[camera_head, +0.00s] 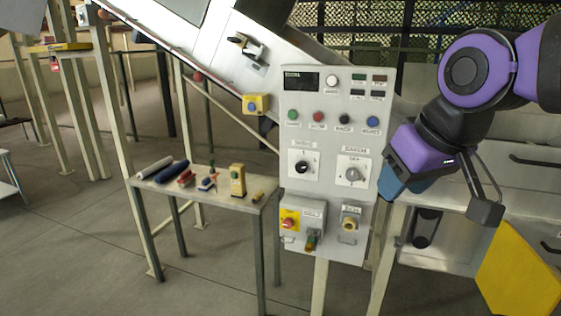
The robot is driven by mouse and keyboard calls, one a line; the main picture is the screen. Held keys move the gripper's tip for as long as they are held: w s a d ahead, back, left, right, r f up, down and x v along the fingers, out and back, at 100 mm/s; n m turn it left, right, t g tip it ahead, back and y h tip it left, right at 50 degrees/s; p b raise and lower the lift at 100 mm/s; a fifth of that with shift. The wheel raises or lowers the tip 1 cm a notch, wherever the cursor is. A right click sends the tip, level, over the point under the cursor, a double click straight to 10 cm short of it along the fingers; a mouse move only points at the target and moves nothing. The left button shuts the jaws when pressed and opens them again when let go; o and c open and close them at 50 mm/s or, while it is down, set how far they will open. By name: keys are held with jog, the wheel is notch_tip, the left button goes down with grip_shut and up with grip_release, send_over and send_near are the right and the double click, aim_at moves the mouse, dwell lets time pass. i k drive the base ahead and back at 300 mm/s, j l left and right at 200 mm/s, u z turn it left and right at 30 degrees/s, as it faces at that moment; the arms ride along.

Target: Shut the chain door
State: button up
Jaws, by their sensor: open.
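A flat yellow panel (520,275) shows at the lower right, tilted and cut off by the picture's bottom and right edges. It looks like the chain door, though no label confirms this and its hinge cannot be made out. My gripper (399,183) is at the end of my purple and black arm, just right of the grey control panel. It is open, with nothing seen in it, and its fingertips are hard to make out. It is up and left of the yellow panel, apart from it.
The control panel (325,135) with buttons and knobs stands in the middle. A sloping metal chute (215,55) is behind it. A small table (215,197) with tools stands to its left. A grey cabinet (440,258) is on the right.

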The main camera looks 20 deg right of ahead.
aim_at(513, 279)
jog(key=k+l, duration=0.25)
jog(key=l, duration=0.2)
jog(key=k+l, duration=0.25)
jog(key=l, duration=0.2)
jog(key=k+l+u, duration=0.1)
jog(key=k+l, duration=0.15)
jog(key=l, duration=0.2)
jog(key=k+l, duration=0.3)
jog(key=i+l, duration=0.1)
jog(key=l, duration=0.9)
jog(key=i+l+u, duration=0.1)
jog(key=l, duration=0.9)
jog(key=k+l, duration=0.35)
jog(key=k, duration=0.1)
